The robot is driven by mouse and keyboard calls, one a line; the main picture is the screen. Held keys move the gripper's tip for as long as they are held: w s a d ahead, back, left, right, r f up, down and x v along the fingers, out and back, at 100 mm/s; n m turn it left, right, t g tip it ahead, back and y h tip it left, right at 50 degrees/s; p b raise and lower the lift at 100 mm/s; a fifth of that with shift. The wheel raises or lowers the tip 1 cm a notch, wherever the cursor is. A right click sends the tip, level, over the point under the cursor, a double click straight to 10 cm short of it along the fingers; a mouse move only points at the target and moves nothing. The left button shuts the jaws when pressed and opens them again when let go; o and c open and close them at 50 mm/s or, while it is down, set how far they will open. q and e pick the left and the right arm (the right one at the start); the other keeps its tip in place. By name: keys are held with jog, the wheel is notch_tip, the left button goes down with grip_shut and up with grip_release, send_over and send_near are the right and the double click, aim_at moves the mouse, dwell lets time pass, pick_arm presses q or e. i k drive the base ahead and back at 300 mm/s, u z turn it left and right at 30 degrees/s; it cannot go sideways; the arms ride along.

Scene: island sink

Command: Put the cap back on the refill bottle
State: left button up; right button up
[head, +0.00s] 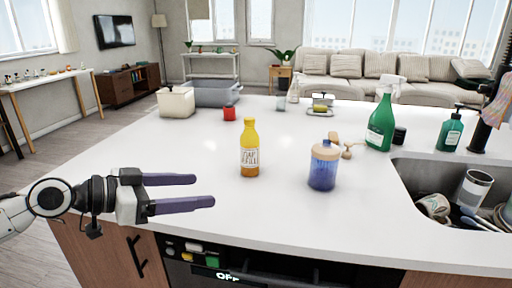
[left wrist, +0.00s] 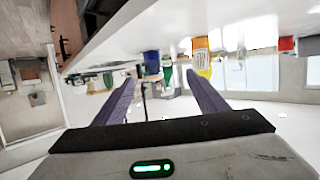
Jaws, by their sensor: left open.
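The refill bottle (head: 249,152), yellow-orange with a white label, stands upright on the white island counter. I cannot pick out a separate cap for sure. My left gripper (head: 205,190) is open and empty, at the counter's near left edge, left of the bottle and apart from it. It also shows in the left wrist view (left wrist: 160,78). My right gripper is not in view.
A blue jar (head: 322,170) stands right of the bottle, with a wooden piece (head: 342,146) behind it. A red object (head: 229,114) lies farther back. A green spray bottle (head: 380,125) and the sink (head: 420,177) are right. The counter between gripper and bottle is clear.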

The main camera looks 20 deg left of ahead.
aim_at(249, 139)
jog(key=z, duration=0.05)
jog(key=i, duration=0.85)
jog(key=z, duration=0.2)
